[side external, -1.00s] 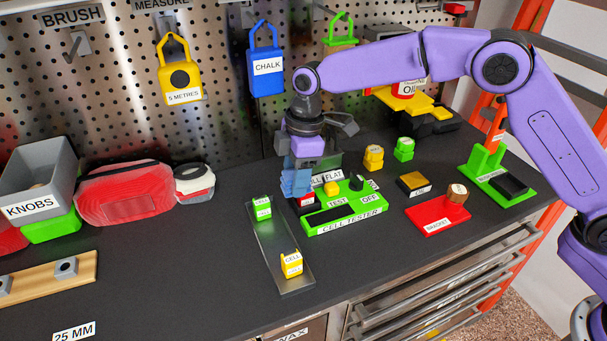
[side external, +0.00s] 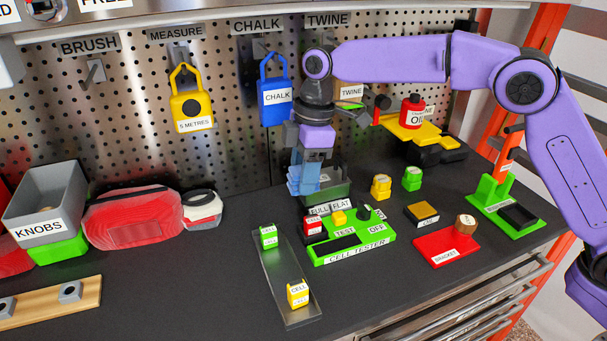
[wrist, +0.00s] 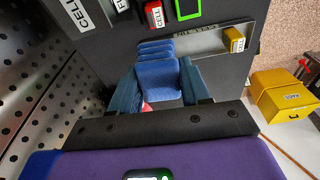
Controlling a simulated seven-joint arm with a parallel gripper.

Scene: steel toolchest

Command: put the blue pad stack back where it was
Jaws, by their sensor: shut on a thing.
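My gripper (side external: 305,185) is shut on the blue pad stack (side external: 303,178) and holds it above the bench, behind the left end of the green cell tester (side external: 350,248). In the wrist view the stack (wrist: 157,74) shows as several layered blue pads between the two blue fingers. The fingers partly hide the stack in the side view. It appears clear of the bench top.
A metal tray (side external: 285,275) holds a green cell and a yellow cell in front. A dark bin (side external: 335,188) stands close behind the tester, by the FULL and FLAT labels. The red bracket plate (side external: 447,248) lies to the right.

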